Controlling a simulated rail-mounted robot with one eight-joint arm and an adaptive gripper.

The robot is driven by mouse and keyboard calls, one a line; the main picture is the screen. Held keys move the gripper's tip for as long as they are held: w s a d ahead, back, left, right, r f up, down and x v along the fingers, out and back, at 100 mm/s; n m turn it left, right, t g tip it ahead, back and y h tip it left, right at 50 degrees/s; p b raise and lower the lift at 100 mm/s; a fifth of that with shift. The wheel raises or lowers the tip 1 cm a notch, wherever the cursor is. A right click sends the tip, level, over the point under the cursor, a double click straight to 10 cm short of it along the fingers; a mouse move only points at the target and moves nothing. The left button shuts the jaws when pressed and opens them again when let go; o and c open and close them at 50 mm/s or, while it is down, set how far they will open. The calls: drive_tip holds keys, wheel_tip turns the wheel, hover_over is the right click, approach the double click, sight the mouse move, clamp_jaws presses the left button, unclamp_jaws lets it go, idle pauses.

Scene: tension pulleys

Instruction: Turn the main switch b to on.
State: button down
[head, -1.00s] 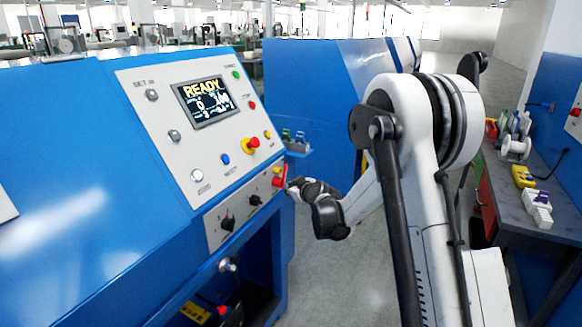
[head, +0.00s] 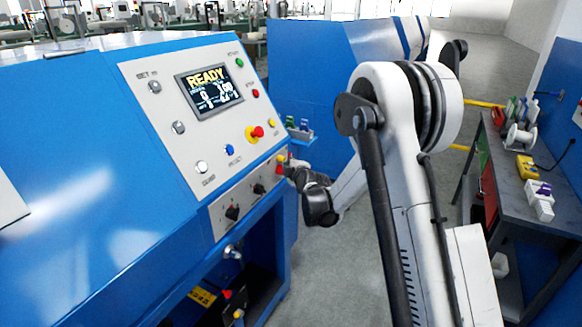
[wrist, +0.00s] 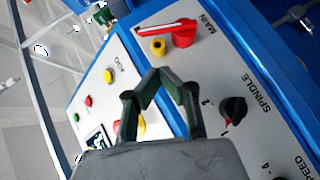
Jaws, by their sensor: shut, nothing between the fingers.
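The main switch (wrist: 184,39) is a red knob with a long red-edged handle, beside the word MAIN in the wrist view. Its handle points left in that view, and a yellow round part sits beside it. In the head view the switch (head: 280,165) is a small red and yellow spot at the panel's right end, partly hidden by my gripper (head: 289,169). In the wrist view my gripper (wrist: 163,74) is shut and empty, its fingertips below the switch in the picture and apart from it in that view. Contact cannot be judged from the head view.
A black spindle selector (wrist: 233,109) sits on the same lower panel. The upper panel holds a READY screen (head: 209,90), a red emergency button on yellow (head: 256,132) and several coloured buttons. A workbench (head: 545,225) with tools stands at the right. Open floor lies between.

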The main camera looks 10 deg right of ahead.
drive_tip(key=x, duration=0.4)
drive_tip(key=shift+w+p, duration=0.2)
drive_tip(key=shift+p, duration=0.1)
drive_tip(key=shift+w+d+f+p, duration=0.2)
drive_tip(key=shift+w+d+f, duration=0.2)
drive_tip(key=shift+w+d, duration=0.25)
drive_tip(key=shift+w+d+f+p, duration=0.2)
drive_tip(key=shift+w+d+f, duration=0.3)
drive_tip(key=shift+w, duration=0.25)
